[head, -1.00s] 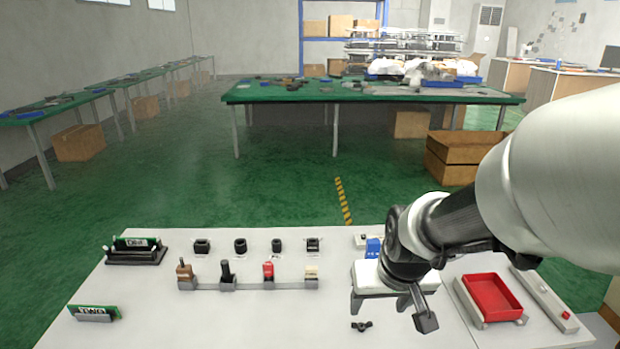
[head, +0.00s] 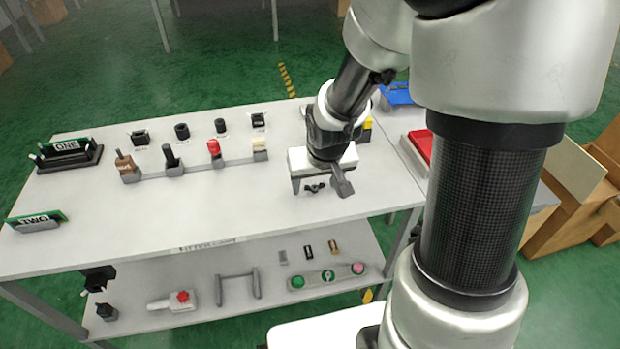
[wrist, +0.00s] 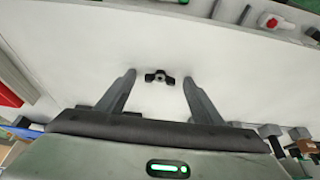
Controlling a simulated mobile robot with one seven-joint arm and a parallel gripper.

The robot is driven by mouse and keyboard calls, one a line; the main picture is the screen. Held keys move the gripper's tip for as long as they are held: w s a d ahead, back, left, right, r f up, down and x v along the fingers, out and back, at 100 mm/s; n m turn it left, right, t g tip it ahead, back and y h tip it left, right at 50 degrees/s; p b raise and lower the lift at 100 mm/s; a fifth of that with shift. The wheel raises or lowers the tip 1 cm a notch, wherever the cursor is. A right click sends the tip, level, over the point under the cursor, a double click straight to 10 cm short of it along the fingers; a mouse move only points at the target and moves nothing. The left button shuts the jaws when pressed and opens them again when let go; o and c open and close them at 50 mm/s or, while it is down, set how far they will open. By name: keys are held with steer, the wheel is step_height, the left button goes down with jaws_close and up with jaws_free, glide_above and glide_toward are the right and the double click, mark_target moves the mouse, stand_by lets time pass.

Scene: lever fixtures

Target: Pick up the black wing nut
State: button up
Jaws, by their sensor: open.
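The black wing nut (head: 314,188) lies on the white table top (head: 230,215), near its front edge in the head view. In the wrist view the wing nut (wrist: 160,77) sits between and slightly beyond my fingertips, about centred, with both wings to the sides. My gripper (head: 320,188) is open above the table, and in the wrist view its two fingers (wrist: 158,76) stand apart with nothing between them touching. How high the fingertips are above the table I cannot tell.
A row of lever fixtures (head: 195,167) and several small black parts (head: 182,131) stand to the left. A red tray (head: 420,146) is at the right, partly behind my arm. A lower shelf (head: 200,268) holds more parts. The table around the wing nut is clear.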

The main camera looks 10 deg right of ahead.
steer(key=c, duration=1.1)
